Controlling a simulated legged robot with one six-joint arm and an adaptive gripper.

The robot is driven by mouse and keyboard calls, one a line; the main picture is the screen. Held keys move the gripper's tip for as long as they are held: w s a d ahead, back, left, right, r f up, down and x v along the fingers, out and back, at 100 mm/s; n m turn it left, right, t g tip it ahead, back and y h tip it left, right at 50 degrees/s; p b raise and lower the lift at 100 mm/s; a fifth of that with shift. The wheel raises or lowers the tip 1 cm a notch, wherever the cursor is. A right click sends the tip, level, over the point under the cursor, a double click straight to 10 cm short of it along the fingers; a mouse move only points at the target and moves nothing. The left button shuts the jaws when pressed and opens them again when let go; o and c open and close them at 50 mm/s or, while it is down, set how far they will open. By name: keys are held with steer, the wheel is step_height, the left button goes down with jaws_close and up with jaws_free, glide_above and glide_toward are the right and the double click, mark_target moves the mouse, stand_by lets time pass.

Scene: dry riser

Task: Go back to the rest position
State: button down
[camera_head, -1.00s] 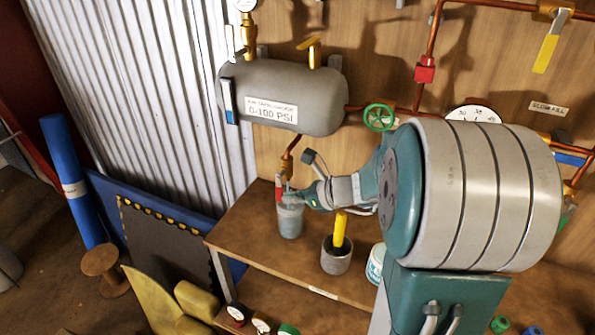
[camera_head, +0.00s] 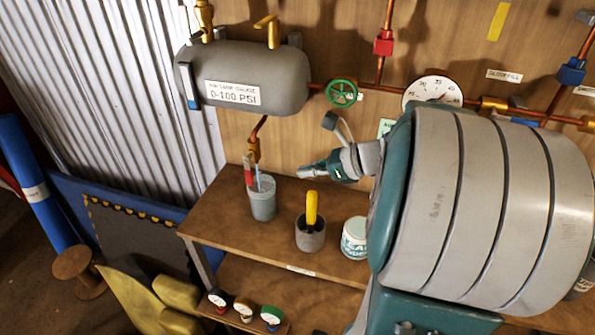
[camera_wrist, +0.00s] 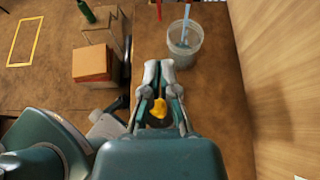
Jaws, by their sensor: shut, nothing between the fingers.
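My gripper (camera_head: 305,172) is in the head view above the wooden shelf, to the right of the grey bucket (camera_head: 263,201). It is shut and empty. The wrist view also shows my gripper (camera_wrist: 159,66), its fingertips together, with the bucket (camera_wrist: 185,45) just beyond and to the right. The bucket holds a light blue stick. Below the gripper in the head view, a dark grey cup (camera_head: 311,236) holds a yellow-handled tool (camera_head: 312,207). In the wrist view the yellow handle (camera_wrist: 159,108) shows between the finger links. The gripper is apart from the bucket and cup.
A grey tank (camera_head: 245,78) with copper pipes, a green valve wheel (camera_head: 341,93) and a gauge (camera_head: 432,91) are on the wooden wall behind. A white tub (camera_head: 355,240) stands on the shelf (camera_head: 228,232). Cardboard boxes (camera_wrist: 95,62) lie left in the wrist view.

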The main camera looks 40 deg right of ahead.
stand_by(0.4)
steer(key=s+a+n+g+h, duration=0.1)
steer(key=s+a+n+h, duration=0.1)
steer(key=a+n, duration=0.3)
steer(key=s+a+n+g+h, duration=0.1)
steer(key=s+a+n+h, duration=0.2)
steer(key=n, duration=1.1)
steer(key=s+a+r+n+g+h, duration=0.1)
steer(key=s+a+n+g+h, duration=0.1)
steer(key=s+a+n, duration=0.4)
steer(key=a+n, duration=0.2)
steer(key=n, duration=0.1)
steer(key=shift+a+h, duration=0.3)
